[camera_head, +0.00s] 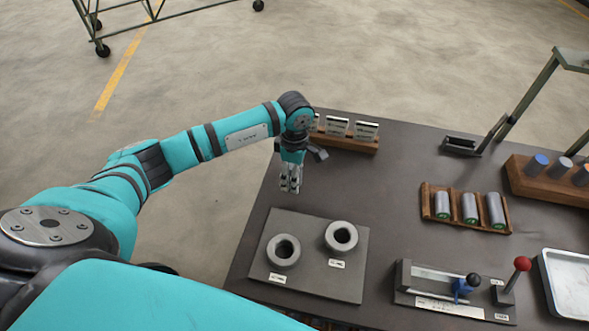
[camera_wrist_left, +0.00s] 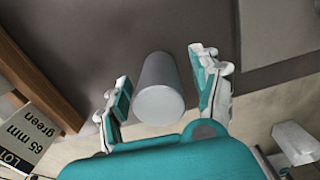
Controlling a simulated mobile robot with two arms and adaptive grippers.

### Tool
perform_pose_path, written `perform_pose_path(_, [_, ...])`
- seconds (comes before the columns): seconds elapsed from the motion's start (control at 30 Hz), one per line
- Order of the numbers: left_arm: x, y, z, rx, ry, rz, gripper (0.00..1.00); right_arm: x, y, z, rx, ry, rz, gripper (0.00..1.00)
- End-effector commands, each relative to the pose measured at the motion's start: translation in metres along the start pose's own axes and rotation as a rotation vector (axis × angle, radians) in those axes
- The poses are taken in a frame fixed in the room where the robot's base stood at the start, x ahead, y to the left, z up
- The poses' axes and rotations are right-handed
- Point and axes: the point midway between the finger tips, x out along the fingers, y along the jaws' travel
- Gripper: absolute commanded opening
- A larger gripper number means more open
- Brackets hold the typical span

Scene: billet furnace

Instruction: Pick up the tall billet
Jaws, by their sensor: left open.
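A plain grey cylinder (camera_wrist_left: 158,95), which looks like the tall billet, shows in the left wrist view between the two fingers of my left gripper. Its round end faces the camera, and there are gaps between its sides and the fingers. My left gripper (camera_head: 290,187) is open and points down over the table's left part, in front of the card rack. In the head view I cannot make out this cylinder apart from the gripper. My right gripper is not in view.
A wooden rack with label cards (camera_head: 345,143) stands behind the gripper. A plate with two ring sockets (camera_head: 272,285) lies in front. A wooden tray (camera_head: 427,213) holds three grey billets to the right. A lever fixture (camera_head: 440,290) and a white tray (camera_head: 551,285) are at front right.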

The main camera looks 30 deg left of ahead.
Motion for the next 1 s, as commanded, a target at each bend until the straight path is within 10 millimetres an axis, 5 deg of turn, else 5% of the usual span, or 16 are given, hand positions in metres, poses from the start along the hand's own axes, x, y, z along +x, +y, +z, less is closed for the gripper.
perform_pose_path(0.27, [0.0050, 0.0004, -0.0005, 0.000, 0.001, 0.001, 0.65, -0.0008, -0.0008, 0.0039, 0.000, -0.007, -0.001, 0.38])
perform_pose_path(0.77, [0.0045, 0.0004, -0.0004, -0.001, 0.001, 0.001, 0.01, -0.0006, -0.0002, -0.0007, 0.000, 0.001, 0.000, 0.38])
perform_pose_path(1.0, [0.0025, 0.0016, 0.0000, -0.001, -0.001, 0.004, 0.00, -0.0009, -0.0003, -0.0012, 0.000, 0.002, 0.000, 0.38])
